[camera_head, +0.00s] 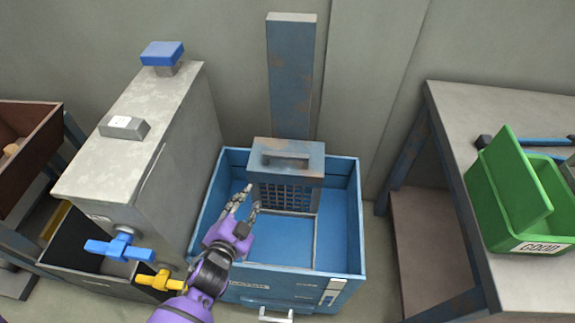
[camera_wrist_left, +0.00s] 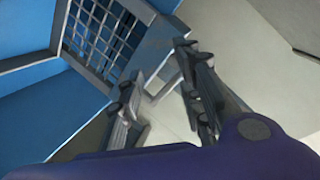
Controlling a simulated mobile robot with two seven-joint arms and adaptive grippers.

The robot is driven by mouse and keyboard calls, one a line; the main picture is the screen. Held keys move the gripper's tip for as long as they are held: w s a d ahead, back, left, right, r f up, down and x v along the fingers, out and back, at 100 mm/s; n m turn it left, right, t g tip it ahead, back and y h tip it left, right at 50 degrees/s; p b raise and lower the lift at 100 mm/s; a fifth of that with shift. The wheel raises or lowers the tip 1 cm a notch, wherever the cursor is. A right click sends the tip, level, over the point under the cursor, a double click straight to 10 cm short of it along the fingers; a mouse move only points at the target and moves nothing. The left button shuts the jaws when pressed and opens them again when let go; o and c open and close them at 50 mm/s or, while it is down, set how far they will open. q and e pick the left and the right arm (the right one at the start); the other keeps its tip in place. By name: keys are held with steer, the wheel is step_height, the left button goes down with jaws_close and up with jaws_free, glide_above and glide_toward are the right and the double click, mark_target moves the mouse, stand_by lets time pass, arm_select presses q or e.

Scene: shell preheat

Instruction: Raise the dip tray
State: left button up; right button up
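The dip tray (camera_head: 313,160) is a worn blue-grey frame with a slotted handle on top and a grid basket below. It sits upright inside the blue tank (camera_head: 345,285), against a worn blue column (camera_head: 291,80). My left gripper (camera_head: 244,199) is open, above the tank, in front and to the left of the tray, with nothing between its fingers. In the left wrist view its spread fingers (camera_wrist_left: 155,72) overlap part of the tray's grey frame, and the grid (camera_wrist_left: 100,32) shows at upper left. I cannot tell whether they touch it. My right gripper is out of view.
A grey cabinet (camera_head: 180,140) with a blue button (camera_head: 162,50) stands left of the tank. A bench (camera_head: 470,150) with a green bin (camera_head: 515,200) is at right.

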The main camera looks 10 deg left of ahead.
mark_target(284, 159)
arm_select(q)
steer(key=w+d+r+m+t+h+b, duration=0.1)
steer(key=w+m, duration=0.2)
steer(key=w+d+m+t+h+b, duration=0.1)
steer(key=w+m, duration=0.1)
steer(key=w, duration=0.1)
steer(key=w+d+r+m+h+b, duration=0.1)
steer(key=w+m, duration=0.2)
steer(key=shift+w+d+r+m+t, duration=0.25)
steer(key=shift+w+r+m+t, duration=0.05)
steer(key=shift+w+t, duration=0.1)
steer(key=w+d+m, duration=0.1)
steer(key=w, duration=0.1)
steer(key=w+d+m+h, duration=0.1)
steer(key=w+d, duration=0.1)
steer(key=w+d+m, duration=0.1)
steer(key=w+m, duration=0.1)
steer(key=shift+w+d+h+b, duration=0.25)
steer(key=shift+h+b, duration=0.05)
steer(key=shift+h, duration=0.1)
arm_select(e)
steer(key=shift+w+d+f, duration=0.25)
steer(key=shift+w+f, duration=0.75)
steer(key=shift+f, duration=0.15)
arm_select(q)
jaws_close()
